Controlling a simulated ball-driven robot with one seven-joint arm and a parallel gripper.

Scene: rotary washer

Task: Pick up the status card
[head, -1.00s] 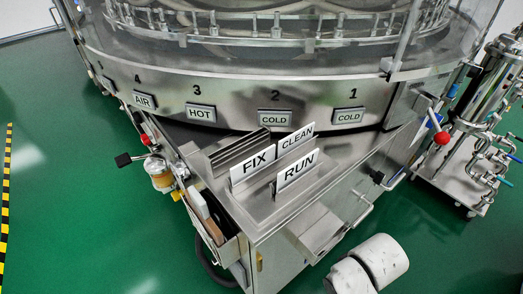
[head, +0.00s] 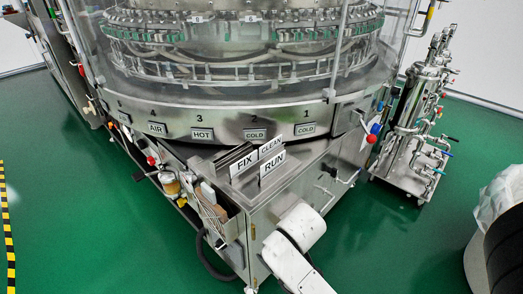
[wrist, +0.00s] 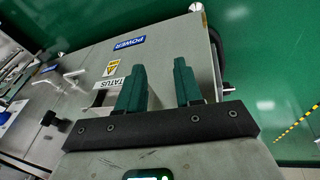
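Three white status cards stand upright in slots on the sloped steel ledge at the machine's front corner in the head view: the FIX card (head: 244,165), the CLEAN card (head: 271,146) and the RUN card (head: 273,164). In the wrist view my gripper (wrist: 160,76) has two green fingers spread apart, with nothing between them. Behind them is a grey steel panel (wrist: 180,52) with a STATUS label (wrist: 110,84) beside the left finger. No lettered card face is clear in the wrist view. The gripper's fingers do not show in the head view, only my white arm.
The rotary washer (head: 230,105) fills the head view's upper middle, with HOT, COLD and AIR plates. A pipe-and-tank cart (head: 410,150) stands at right. A red-knobbed lever (head: 372,138) juts out between them. Green floor (head: 85,210) is open at left.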

